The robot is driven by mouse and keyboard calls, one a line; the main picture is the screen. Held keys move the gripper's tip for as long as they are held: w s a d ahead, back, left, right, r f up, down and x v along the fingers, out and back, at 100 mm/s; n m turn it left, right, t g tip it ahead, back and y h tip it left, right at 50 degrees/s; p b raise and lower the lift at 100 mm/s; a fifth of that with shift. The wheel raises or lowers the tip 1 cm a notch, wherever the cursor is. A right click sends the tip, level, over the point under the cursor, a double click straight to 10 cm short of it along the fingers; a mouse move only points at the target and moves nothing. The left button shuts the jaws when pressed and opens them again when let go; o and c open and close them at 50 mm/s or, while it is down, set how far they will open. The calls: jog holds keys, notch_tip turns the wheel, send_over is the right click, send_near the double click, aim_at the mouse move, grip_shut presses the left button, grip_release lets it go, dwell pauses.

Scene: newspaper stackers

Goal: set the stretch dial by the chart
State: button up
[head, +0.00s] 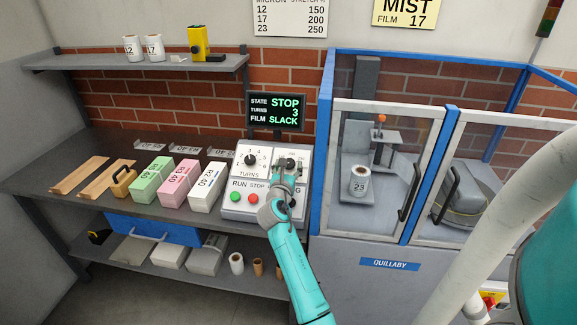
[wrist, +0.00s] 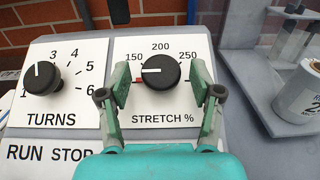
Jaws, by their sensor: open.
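The black stretch dial (wrist: 160,71) sits on the white control panel (wrist: 125,50). Its white pointer line points left, near 150. Scale marks read 150, 200 and 250. My gripper (wrist: 160,88) is open, one finger on each side of the dial; I cannot tell whether they touch it. In the head view my gripper (head: 286,178) covers part of the panel. The chart (head: 290,17) pairs micron 12 with 150, 17 with 200, 23 with 250. A yellow sign (head: 405,12) reads MIST, FILM 17. A roll marked 23 (head: 359,181) stands inside the machine.
The turns dial (wrist: 42,77) is left of the stretch dial. Green (head: 236,197) and red (head: 253,198) buttons are below. The display (head: 276,110) reads STOP, 3, SLACK. Rolls marked 12 (head: 132,48) and 17 (head: 155,48) stand on the shelf. The blue-framed enclosure (head: 323,140) is close right.

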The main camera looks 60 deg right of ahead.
jog(key=shift+w+d, duration=0.1)
jog(key=shift+d, duration=0.25)
jog(key=c, duration=1.1)
